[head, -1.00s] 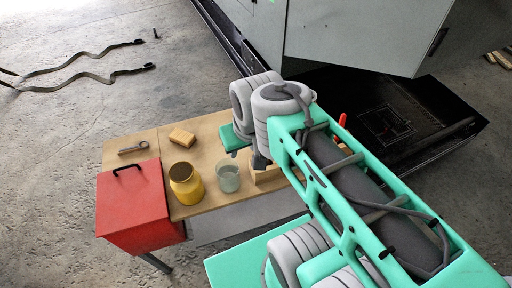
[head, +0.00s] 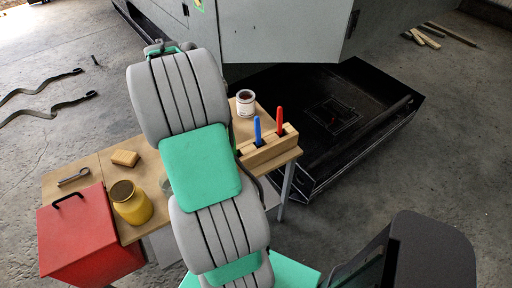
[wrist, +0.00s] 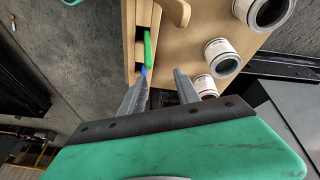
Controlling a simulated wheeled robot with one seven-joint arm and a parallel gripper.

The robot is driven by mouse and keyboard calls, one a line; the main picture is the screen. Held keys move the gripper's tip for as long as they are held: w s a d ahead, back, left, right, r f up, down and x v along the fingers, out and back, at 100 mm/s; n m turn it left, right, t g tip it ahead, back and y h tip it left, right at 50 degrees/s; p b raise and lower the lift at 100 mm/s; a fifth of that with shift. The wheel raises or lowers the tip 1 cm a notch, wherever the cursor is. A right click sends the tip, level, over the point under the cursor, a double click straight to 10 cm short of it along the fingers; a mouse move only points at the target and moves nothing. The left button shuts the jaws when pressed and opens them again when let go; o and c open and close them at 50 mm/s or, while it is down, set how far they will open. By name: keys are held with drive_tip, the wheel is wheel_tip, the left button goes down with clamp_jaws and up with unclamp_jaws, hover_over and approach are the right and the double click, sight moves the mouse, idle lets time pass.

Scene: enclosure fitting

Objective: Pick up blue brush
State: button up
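The blue brush (head: 257,130) stands upright in a wooden holder (head: 268,152) at the right end of the table in the head view, left of a red-handled one (head: 279,120). In the wrist view a small blue piece (wrist: 143,71) shows by the tip of the left finger, below a green handle (wrist: 148,46) in the wooden holder (wrist: 131,40). My gripper (wrist: 160,72) is open, with nothing seen between its fingers. The blue piece is mostly hidden by the finger; I cannot tell if they touch. My arm hides the gripper in the head view.
A can (head: 245,104) stands behind the holder; several white cans (wrist: 222,55) show right of the fingers in the wrist view. A black tray (head: 340,115) lies beyond.

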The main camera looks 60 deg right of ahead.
sight(257, 129)
drive_tip(key=s+d+f+m, duration=0.1)
drive_tip(key=s+d, duration=0.1)
drive_tip(key=s+d+f+m+g, duration=0.1)
drive_tip(key=s+d+f+m, duration=0.1)
drive_tip(key=s, duration=0.1)
drive_tip(key=s+d+f+m, duration=0.1)
drive_tip(key=s+d+f, duration=0.1)
drive_tip(key=d, duration=0.1)
drive_tip(key=shift+s+g+y, duration=0.2)
drive_tip(key=shift+g+y, duration=0.1)
drive_tip(key=shift+g, duration=0.1)
drive_tip(key=x, duration=0.2)
drive_tip(key=p+x, duration=0.1)
drive_tip(key=x, duration=0.4)
drive_tip(key=shift+w+f+p, duration=0.1)
drive_tip(key=shift+w+p, duration=0.2)
drive_tip(key=shift+w, duration=0.05)
clamp_jaws()
